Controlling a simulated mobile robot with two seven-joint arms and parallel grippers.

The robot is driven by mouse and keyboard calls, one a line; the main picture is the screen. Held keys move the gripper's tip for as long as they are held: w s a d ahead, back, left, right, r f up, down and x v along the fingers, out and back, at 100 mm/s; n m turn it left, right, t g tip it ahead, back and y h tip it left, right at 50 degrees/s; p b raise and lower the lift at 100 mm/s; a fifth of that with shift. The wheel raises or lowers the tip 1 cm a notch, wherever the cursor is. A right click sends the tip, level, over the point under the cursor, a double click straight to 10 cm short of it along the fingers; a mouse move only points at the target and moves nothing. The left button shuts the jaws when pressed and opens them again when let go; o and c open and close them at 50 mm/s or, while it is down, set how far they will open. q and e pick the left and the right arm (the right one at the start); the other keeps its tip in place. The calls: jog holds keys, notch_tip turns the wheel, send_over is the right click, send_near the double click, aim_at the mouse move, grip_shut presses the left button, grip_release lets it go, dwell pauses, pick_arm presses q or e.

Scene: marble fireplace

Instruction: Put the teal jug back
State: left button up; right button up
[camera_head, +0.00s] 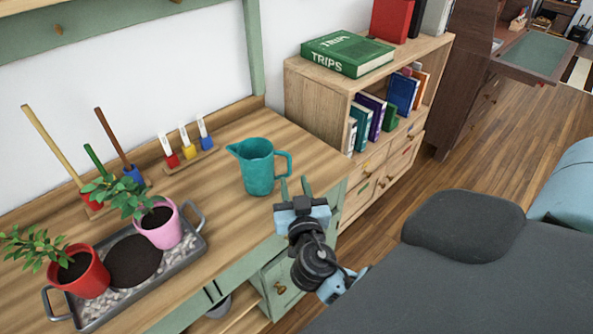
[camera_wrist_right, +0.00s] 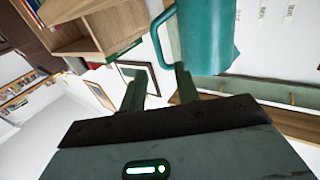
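The teal jug (camera_head: 257,166) stands upright on the wooden counter, near its right end, with its handle towards the right. My right gripper (camera_head: 295,183) is open and empty in front of the handle, at the counter's edge. In the right wrist view the jug (camera_wrist_right: 207,38) fills the upper middle, partly cut off by the top edge. Its handle lies beyond the gap between the open fingers (camera_wrist_right: 160,70); I see no grip on it. My left gripper is not in view.
A grey tray (camera_head: 190,248) with a red pot (camera_head: 88,277) and a pink pot (camera_head: 162,227) is left of the jug. Small coloured tools in a wooden rack (camera_head: 190,158) stand behind. A bookshelf (camera_head: 318,98) adjoins at right. A dark grey seat (camera_head: 440,265) fills the lower right.

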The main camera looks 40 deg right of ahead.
jog(key=shift+b+v, duration=0.35)
jog(key=shift+v, duration=1.65)
jog(key=s+a+f+n+g+y, duration=0.2)
jog(key=s+f+n+g+y, duration=0.1)
jog(key=s+f, duration=0.5)
jog(key=s+a+f+n+g+y, duration=0.2)
jog(key=s+a+f+y, duration=0.3)
jog(key=f, duration=0.6)
jog(key=s+a+f+n+g+y, duration=0.1)
jog(key=s+f+g, duration=0.1)
jog(key=s, duration=0.8)
jog(key=s+a+f+n+g+y, duration=0.1)
jog(key=s+f, duration=0.3)
jog(key=s, duration=0.7)
jog(key=shift+a+f+n+g+y, duration=0.3)
jog(key=shift+f+g+y, duration=0.1)
jog(key=shift+g, duration=0.3)
